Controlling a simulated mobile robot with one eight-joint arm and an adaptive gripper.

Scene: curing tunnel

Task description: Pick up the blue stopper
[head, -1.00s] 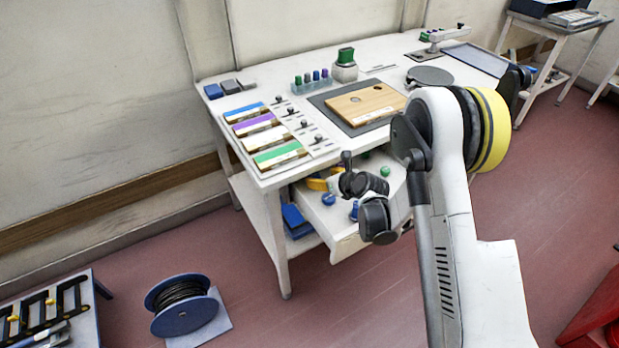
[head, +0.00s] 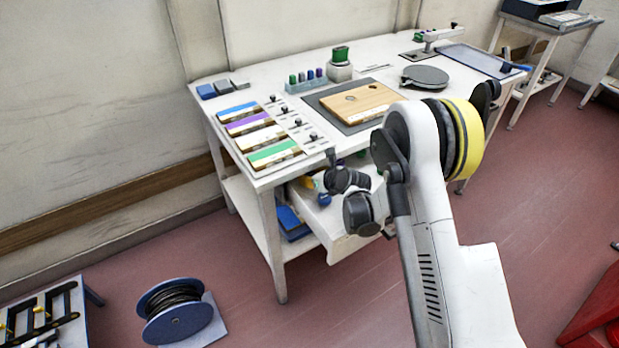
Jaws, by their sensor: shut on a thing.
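The pulled-out drawer (head: 352,246) under the front of the white table holds small round items. A blue stopper (head: 324,200) lies in it near the left side. My gripper (head: 341,178) is the dark end of my arm, low over the drawer and close to the table's front edge. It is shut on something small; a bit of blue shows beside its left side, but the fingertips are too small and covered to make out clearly. My dark wrist joint hides the drawer's middle, where other stoppers may lie.
Blue, purple, white and green blocks (head: 272,153) line the table's left side. A wooden board (head: 360,103) lies on a dark mat, with a rack of stoppers (head: 305,82) behind. Blue boxes (head: 291,222) sit on the lower shelf. A cable reel (head: 178,315) stands on the floor.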

